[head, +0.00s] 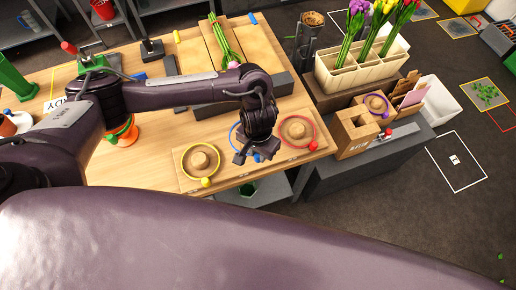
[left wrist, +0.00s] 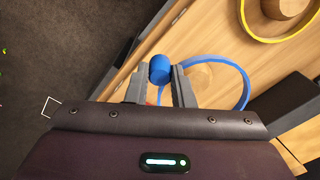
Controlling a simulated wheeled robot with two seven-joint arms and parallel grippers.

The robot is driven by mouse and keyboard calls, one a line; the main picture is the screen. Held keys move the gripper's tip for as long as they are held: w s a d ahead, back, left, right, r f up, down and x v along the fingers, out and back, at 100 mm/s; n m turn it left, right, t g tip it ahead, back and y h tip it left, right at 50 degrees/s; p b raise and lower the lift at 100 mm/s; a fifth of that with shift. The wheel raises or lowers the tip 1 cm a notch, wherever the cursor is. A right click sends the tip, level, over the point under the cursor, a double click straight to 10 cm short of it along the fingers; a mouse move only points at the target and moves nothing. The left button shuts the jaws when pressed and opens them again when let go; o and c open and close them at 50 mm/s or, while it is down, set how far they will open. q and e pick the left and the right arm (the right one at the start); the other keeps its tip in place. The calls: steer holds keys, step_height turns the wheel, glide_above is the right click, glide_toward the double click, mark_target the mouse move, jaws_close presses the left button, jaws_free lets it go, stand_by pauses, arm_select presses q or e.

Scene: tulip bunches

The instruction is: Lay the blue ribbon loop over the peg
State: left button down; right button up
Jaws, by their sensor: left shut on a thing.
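The blue ribbon loop (head: 232,136) shows beside my left gripper (head: 256,155), partly hidden by the arm. In the left wrist view my left gripper (left wrist: 160,82) is shut on the loop's blue knob (left wrist: 160,68), and the blue ring (left wrist: 246,88) spreads to the right over the wooden board. Wooden pegs stand on the board: one (head: 199,160) inside a yellow loop (head: 187,174), one (head: 297,129) inside a red loop (head: 309,143). I cannot tell whether the blue ring touches the board.
A dark grey block (head: 283,84) lies behind the board. Green stems (head: 224,42) lie on a wooden board farther back. A tulip crate (head: 352,80) and a cardboard box (head: 352,133) stand at the right. The table's front edge is close to my gripper.

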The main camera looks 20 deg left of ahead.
mark_target(258, 161)
arm_select(q)
steer(key=shift+f+b, duration=0.55)
steer(key=shift+f, duration=2.15)
arm_select(e)
steer(key=shift+a+f, duration=0.45)
steer(key=shift+f, duration=0.4)
arm_select(q)
steer(key=c, duration=1.2)
jaws_free()
steer(key=shift+o, duration=0.2)
arm_select(e)
steer(key=shift+s+d, duration=0.1)
steer(key=shift+d, duration=0.2)
arm_select(q)
steer(key=shift+r, duration=0.3)
step_height(258, 161, up, 7)
steer(key=shift+r+p, duration=0.15)
steer(key=shift+p, duration=0.5)
arm_select(e)
steer(key=shift+r, duration=0.75)
